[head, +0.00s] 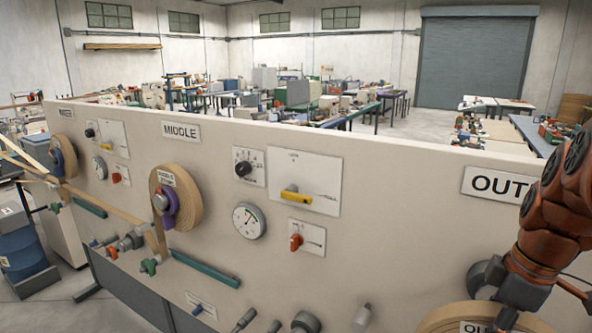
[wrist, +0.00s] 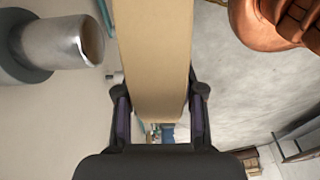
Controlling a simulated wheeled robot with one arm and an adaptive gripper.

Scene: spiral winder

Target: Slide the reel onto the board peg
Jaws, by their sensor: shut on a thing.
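The tan reel (head: 448,319) shows at the bottom right of the head view, its lower part cut off by the frame. In the wrist view the reel (wrist: 154,60) is a broad tan band running between the fingers of my gripper (wrist: 160,98), which is shut on it. A metallic board peg (wrist: 68,42) with a dark grey collar sticks out at the upper left of the wrist view, beside the reel and apart from it. In the head view a grey round part, apparently this peg (head: 487,272), sits under the OUTER label (head: 497,184), partly behind my arm.
The beige board (head: 400,210) carries a MIDDLE reel (head: 188,195) and another reel (head: 64,157) at left, both on pegs. Knobs, gauges and a yellow handle (head: 295,197) stick out between. Small fittings (head: 305,321) line the bottom edge. Floor shows beside the board in the wrist view.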

